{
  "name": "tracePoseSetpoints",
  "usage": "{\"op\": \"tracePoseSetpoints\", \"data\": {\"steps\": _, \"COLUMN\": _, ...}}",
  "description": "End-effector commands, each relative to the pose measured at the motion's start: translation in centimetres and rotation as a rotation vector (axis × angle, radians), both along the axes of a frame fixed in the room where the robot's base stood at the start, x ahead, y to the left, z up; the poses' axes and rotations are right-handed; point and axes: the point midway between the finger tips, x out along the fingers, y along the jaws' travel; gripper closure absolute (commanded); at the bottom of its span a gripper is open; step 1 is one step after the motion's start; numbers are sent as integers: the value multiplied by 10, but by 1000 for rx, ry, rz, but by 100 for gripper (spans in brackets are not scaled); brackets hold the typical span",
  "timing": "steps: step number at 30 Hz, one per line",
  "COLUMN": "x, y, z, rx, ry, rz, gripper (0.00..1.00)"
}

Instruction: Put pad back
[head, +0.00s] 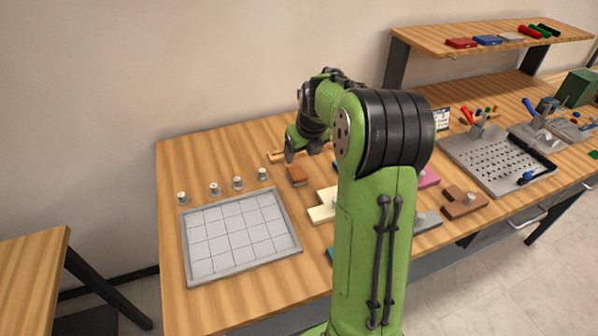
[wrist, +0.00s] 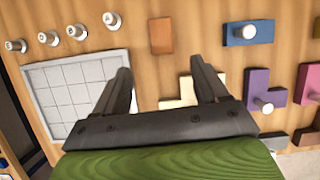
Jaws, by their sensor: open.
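A small flat orange-brown block (head: 297,176), which may be the pad, lies on the wooden table behind the grid tray. It also shows in the wrist view (wrist: 161,36), beyond the fingertips and roughly in line with the gap between them. My gripper (wrist: 160,68) is open and empty, with its fingers apart above the table. In the head view my gripper (head: 289,156) is at the far side of the table, close to the block and apart from it as far as I can tell. My arm hides part of the table's middle.
A grey grid tray (head: 188,262) lies at the left, with several silver knobs (head: 214,189) behind it. A cream piece (head: 322,213), a brown piece (head: 462,205) and a purple piece (wrist: 262,81) lie to the right. A perforated metal plate (head: 492,177) stands farther right.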

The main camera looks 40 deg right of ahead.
Motion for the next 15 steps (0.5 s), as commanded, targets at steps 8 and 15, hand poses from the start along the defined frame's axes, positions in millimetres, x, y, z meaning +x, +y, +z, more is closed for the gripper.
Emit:
{"op": "tracePoseSetpoints", "data": {"steps": 8, "x": -54, "y": 97, "z": 63, "rx": -392, "ry": 96, "rz": 894, "gripper": 27}}
{"op": "tracePoseSetpoints", "data": {"steps": 15, "x": -136, "y": 166, "z": 91, "rx": -768, "ry": 172, "rz": 1765, "gripper": 27}}
